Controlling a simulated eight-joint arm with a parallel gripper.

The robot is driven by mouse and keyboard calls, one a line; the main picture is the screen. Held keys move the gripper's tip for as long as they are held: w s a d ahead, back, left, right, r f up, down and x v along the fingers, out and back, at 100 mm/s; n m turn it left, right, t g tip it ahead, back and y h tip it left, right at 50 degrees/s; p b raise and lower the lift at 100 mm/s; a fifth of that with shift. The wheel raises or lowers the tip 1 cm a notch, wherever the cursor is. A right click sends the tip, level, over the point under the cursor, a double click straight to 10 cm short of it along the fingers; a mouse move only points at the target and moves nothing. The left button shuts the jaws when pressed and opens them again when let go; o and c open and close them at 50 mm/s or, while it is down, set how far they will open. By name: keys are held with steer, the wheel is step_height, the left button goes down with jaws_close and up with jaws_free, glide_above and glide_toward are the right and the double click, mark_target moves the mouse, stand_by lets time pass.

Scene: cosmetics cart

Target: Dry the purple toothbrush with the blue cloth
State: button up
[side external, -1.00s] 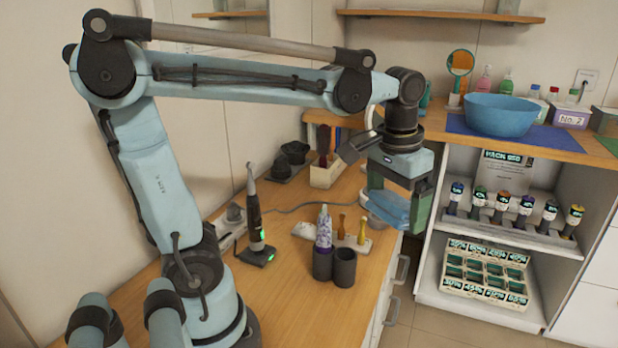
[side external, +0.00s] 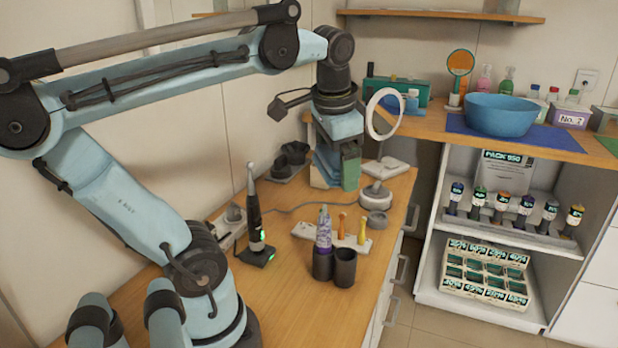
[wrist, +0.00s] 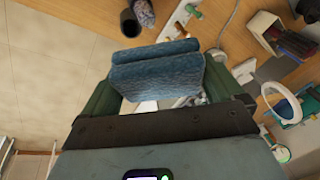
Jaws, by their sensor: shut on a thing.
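My gripper (side external: 338,168) is shut on a folded blue cloth (wrist: 155,70), which fills the space between the green fingers in the wrist view. In the side view the cloth (side external: 322,170) shows at the left of the gripper, partly hidden, over the far part of the wooden counter. A purple-and-white patterned toothbrush (side external: 324,230) stands upright in a dark cup (side external: 323,264), nearer the camera than my gripper and apart from it. Its patterned body also shows at the top of the wrist view (wrist: 144,12).
An empty dark cup (side external: 345,268) stands beside the holding cup. A black electric toothbrush (side external: 254,220) stands on a lit charger. A white rack (side external: 303,231) with small coloured brushes lies behind the cups. The counter's front is clear.

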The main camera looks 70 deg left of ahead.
steer(key=shift+f, duration=2.8)
steer(key=shift+f, duration=0.85)
steer(key=shift+s, duration=0.1)
